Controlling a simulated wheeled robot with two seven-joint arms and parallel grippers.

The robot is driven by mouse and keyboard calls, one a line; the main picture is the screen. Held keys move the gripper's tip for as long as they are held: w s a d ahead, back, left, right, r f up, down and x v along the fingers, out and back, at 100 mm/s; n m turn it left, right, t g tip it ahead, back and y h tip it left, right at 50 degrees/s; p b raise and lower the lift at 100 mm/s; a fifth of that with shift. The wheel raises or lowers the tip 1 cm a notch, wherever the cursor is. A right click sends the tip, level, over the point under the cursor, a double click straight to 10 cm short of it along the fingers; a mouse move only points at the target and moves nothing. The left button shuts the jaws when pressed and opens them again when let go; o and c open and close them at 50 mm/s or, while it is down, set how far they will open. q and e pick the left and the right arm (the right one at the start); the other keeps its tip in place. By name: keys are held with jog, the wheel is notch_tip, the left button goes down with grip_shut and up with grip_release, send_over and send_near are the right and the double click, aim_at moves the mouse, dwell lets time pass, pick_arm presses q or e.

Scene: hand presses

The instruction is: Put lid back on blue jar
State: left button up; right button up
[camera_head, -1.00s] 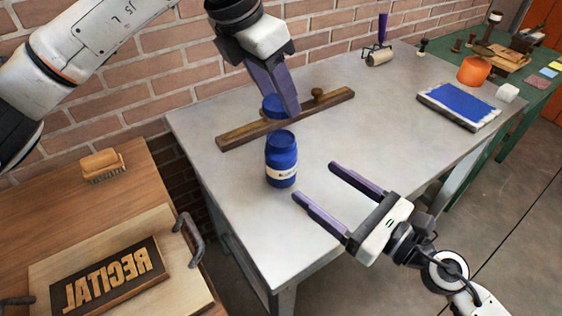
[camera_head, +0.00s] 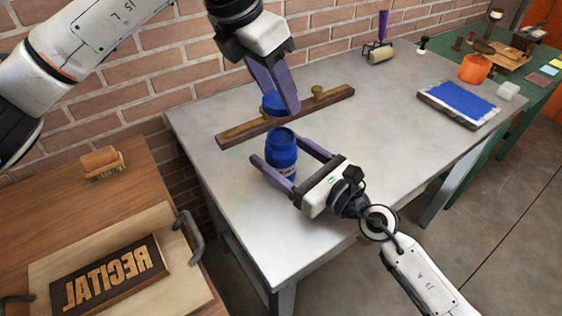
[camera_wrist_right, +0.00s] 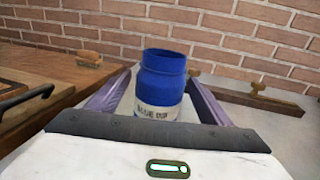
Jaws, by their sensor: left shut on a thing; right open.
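The blue jar (camera_head: 282,150) stands upright and open on the grey metal table (camera_head: 225,170). In the right wrist view the jar (camera_wrist_right: 162,80) shows an open rim and a pale label. My right gripper (camera_head: 285,153) is open, with its two purple fingers on either side of the jar. I cannot tell whether they touch it. My left gripper (camera_head: 287,100) is shut on the blue lid (camera_head: 272,103), which it holds beyond the jar, near the wooden bar. The fingers hide part of the lid.
A wooden bar with a knob (camera_head: 240,130) lies behind the jar. A roller (camera_head: 380,53), a blue slab (camera_head: 458,103) and an orange pot (camera_head: 474,69) stand farther right. A wooden bench with a brush (camera_head: 102,162) and a letter block (camera_head: 108,275) is at left.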

jog(key=c, duration=1.6)
pick_arm(q)
send_over(284, 137)
jog(key=s+a, duration=0.1)
jog(key=shift+a+f, duration=0.1)
jog(key=shift+f, duration=2.35)
jog(key=shift+f, duration=0.9)
jog(key=shift+f, duration=0.55)
pick_arm(e)
jog(key=shift+f, duration=0.1)
